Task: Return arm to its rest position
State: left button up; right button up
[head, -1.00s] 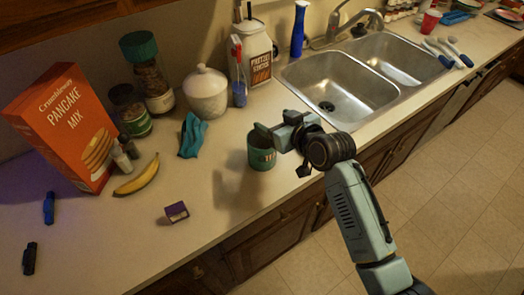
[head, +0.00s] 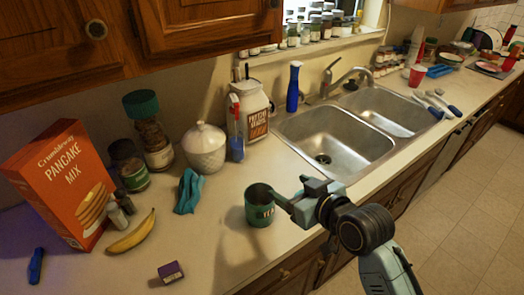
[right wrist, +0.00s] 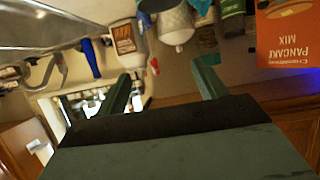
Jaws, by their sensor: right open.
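My right arm comes in from the lower right in the head view. Its gripper (head: 279,198) is beside the right side of a dark green mug (head: 259,210), near its rim; I cannot tell whether they touch. In the right wrist view the two green fingers of this gripper (right wrist: 164,84) are spread apart with nothing between them. The mug stands upright near the counter's front edge. My left arm and gripper are not in view.
The double sink (head: 330,145) lies behind and right of my gripper. On the counter are a white lidded jar (head: 204,150), a teal cloth (head: 188,192), a banana (head: 132,232), a purple box (head: 170,272) and a pancake mix box (head: 60,180). The floor (head: 460,215) at right is clear.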

jog(key=s+d+f+m+g+h, duration=0.25)
jog(key=s+d+f, duration=0.2)
jog(key=s, duration=0.45)
jog(key=s+d+f+m+g+h, duration=0.1)
jog(key=s+d+f+g+h, duration=0.2)
jog(key=s+d, duration=0.4)
jog(key=s+d+f+m+g+h, duration=0.15)
jog(key=s+d+f, duration=0.35)
jog(key=s, duration=0.5)
notch_tip(320, 180, down, 29)
jog(key=g+b, duration=0.2)
jog(key=b, duration=0.4)
jog(key=s+d+f+b, duration=0.1)
jog(key=s+f+b, duration=0.2)
jog(key=s+f, duration=0.6)
jog(key=s+d+f+g+b, duration=0.1)
jog(key=s+f+b, duration=0.2)
jog(key=s+f, duration=0.5)
notch_tip(320, 180, down, 6)
jog(key=shift+s+d+r+n, duration=0.2)
jog(key=shift+s+n, duration=0.1)
jog(key=shift+s, duration=0.1)
